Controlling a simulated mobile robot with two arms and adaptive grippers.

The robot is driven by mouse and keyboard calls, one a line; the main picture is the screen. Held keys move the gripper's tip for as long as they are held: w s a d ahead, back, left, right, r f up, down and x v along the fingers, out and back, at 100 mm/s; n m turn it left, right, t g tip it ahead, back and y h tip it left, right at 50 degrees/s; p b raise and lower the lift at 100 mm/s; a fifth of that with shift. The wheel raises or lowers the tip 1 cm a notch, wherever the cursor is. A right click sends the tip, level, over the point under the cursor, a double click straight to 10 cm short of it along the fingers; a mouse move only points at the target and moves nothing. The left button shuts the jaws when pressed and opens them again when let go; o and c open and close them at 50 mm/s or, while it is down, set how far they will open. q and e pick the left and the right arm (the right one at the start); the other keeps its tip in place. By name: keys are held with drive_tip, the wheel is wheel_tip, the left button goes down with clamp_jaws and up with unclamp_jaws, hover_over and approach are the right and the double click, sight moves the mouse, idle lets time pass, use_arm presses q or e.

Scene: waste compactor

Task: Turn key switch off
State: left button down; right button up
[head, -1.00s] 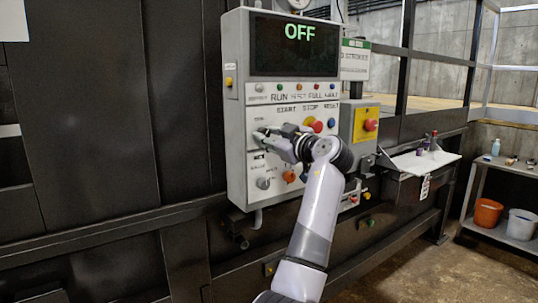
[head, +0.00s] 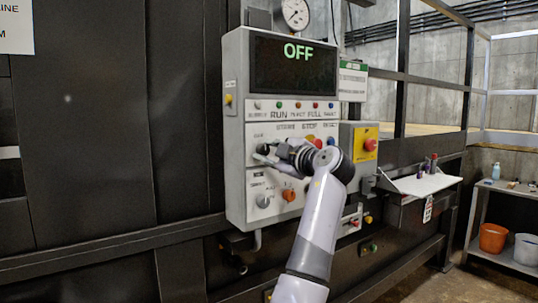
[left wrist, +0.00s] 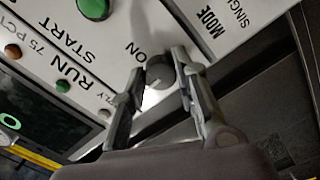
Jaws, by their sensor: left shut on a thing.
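The key switch (left wrist: 158,73) is a dark round knob on the pale control panel, beside the "ON" label in the left wrist view. My left gripper (left wrist: 159,68) is shut on it, one finger at each side. In the head view my left gripper (head: 268,151) is at the left part of the control panel (head: 236,170), and the switch is mostly hidden by the fingers. The display (head: 293,66) at the top of the panel reads "OFF" in green. My right gripper is not in view.
A grey knob (head: 263,201) and an orange button (head: 289,195) sit below the gripper. A green button (left wrist: 94,8) is near it in the wrist view. A red emergency button (head: 370,145) on a yellow plate is to the right. A shelf with buckets (head: 493,238) stands far right.

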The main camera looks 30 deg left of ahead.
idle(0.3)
use_arm(q)
drive_tip(key=c, duration=1.2)
unclamp_jaws()
drive_tip(key=shift+c, duration=0.2)
drive_tip(key=shift+d, duration=0.15)
drive_tip(key=v, duration=1.2)
